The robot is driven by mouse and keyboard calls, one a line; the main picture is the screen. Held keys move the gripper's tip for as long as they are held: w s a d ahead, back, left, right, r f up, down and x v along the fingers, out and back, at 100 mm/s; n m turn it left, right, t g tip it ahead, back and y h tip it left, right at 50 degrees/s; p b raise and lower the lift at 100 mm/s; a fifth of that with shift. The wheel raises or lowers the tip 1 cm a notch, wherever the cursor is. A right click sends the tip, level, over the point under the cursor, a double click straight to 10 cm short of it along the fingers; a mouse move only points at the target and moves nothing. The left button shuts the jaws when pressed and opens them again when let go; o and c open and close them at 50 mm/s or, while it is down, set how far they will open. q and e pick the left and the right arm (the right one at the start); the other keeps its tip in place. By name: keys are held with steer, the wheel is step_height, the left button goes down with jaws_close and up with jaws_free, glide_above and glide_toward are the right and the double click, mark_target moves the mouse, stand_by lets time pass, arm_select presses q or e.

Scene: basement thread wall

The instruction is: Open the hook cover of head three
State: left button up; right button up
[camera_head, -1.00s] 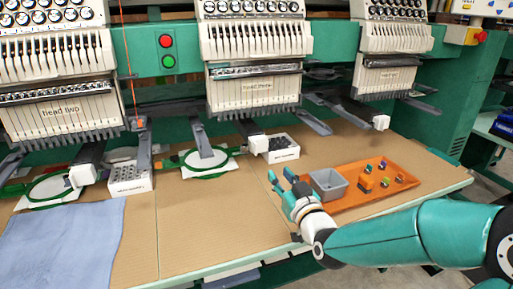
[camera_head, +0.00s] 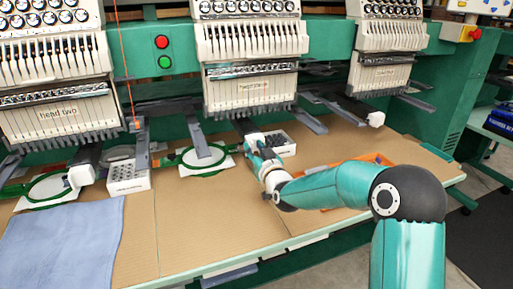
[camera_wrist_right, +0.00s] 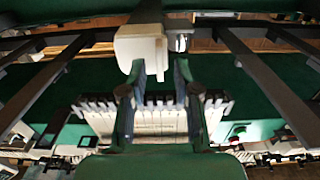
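Head three (camera_head: 252,90) is the middle white needle head, with its label on the front. Below it a dark arm reaches forward and ends in the white hook cover (camera_wrist_right: 138,45), which is largely hidden by my right gripper in the head view. My right gripper (camera_head: 257,148) is at the front of this cover. In the right wrist view its two fingers (camera_wrist_right: 156,90) stand apart with a gap between them, and the white cover lies just beyond the tips. I cannot tell whether a finger touches it. My left gripper is not in view.
A white block with holes (camera_head: 281,144) stands close to the right of my gripper. A green hoop (camera_head: 206,160) lies to its left. My right arm partly covers the orange tray (camera_head: 376,158). A blue cloth (camera_head: 65,240) lies at front left. The front middle board is clear.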

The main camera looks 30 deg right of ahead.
jaws_close()
